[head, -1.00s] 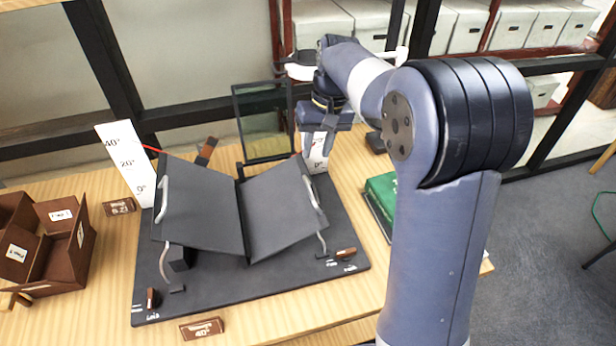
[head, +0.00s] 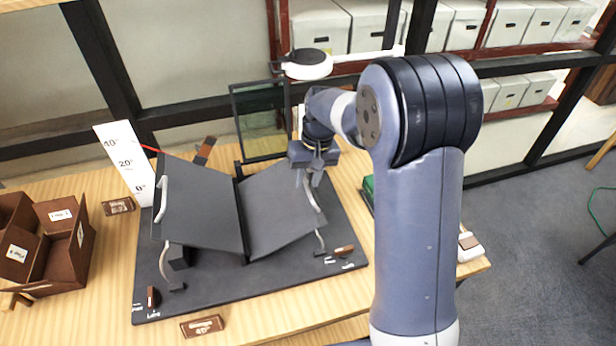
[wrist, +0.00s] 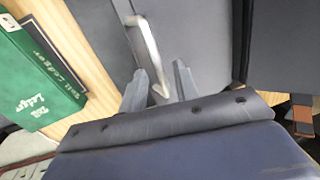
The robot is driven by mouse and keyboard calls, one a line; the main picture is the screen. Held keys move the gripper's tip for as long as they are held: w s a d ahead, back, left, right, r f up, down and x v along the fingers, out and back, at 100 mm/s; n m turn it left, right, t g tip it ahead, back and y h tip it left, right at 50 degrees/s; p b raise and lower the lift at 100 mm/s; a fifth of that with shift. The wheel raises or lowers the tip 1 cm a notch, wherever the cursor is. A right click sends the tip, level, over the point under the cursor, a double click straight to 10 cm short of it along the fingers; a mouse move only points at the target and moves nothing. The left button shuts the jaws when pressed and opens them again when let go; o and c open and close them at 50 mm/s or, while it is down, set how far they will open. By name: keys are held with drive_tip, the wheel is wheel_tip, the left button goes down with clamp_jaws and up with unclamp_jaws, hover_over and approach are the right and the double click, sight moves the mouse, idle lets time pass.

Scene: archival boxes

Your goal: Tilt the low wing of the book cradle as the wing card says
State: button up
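The dark book cradle (head: 250,288) stands on the wooden table with its two wings in a V. The left wing (head: 200,205) has a pale handle (head: 161,195); a red pointer shows by its angle scale (head: 126,165), near the upper marks. The right wing (head: 280,215) has a handle, seen clearly in the wrist view (wrist: 149,50). My gripper (head: 309,184) is over the right wing's outer edge. Its open fingers (wrist: 159,75) stand either side of that handle; contact cannot be told. A small brown card (head: 202,327) lies in front; its text is too blurred now.
Small brown levers stand at the cradle's left front (head: 152,297) and right front (head: 344,251), by Free and Lock labels. A brown compartment box (head: 85,250) is at left. A glass panel (head: 262,120) stands behind. A green ledger (wrist: 38,80) lies beside the cradle.

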clamp_jaws()
idle(0.3)
drive_tip(key=s+a+r+p, duration=0.1)
drive_tip(key=a+r+p, duration=0.1)
drive_tip(key=a+r, duration=0.2)
drive_tip(key=shift+a+r, duration=0.15)
drive_tip(key=shift+a, duration=0.2)
drive_tip(key=shift+s, duration=0.1)
